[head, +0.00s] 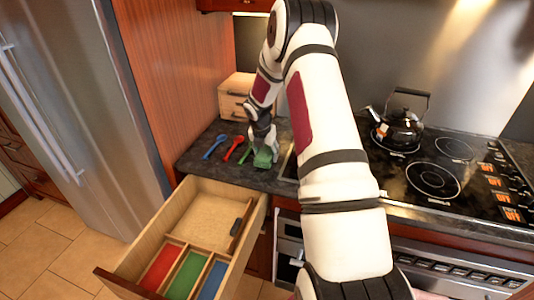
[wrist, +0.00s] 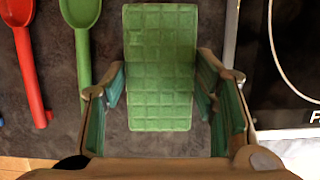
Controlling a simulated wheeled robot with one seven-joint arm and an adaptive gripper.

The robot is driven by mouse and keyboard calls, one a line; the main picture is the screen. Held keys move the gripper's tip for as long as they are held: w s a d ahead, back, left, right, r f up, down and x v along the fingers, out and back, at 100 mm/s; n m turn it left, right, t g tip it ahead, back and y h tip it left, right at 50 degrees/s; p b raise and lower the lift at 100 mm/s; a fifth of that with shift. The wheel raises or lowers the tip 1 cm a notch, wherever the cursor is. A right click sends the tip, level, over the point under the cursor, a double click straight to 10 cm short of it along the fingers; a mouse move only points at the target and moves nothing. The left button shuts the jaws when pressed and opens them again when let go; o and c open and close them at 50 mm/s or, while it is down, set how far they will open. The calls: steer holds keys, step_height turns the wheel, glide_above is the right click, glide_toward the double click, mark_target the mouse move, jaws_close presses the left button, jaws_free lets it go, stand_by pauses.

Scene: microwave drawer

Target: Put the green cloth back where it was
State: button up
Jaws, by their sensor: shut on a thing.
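The green cloth (head: 264,158), a flat oblong with a quilted grid, is at the counter's left part, beside the green spoon. In the wrist view the cloth (wrist: 160,70) lies lengthwise between the two fingers. My gripper (head: 262,145) points down at it and is shut on it; in the wrist view my gripper (wrist: 163,97) has one finger at each side of the cloth. I cannot tell whether the cloth touches the counter or is slightly raised.
A blue spoon (head: 218,145), red spoon (head: 235,146) and green spoon (wrist: 82,50) lie left of the cloth. Below, an open drawer (head: 205,184) has red, green and blue compartments and a dark item (head: 240,222). A wooden box (head: 236,92) stands behind; the stove with a kettle (head: 403,128) is right.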

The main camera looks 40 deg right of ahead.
steer(key=shift+f, duration=0.25)
steer(key=shift+f, duration=0.15)
steer(key=o, duration=1)
steer(key=shift+o, duration=0.2)
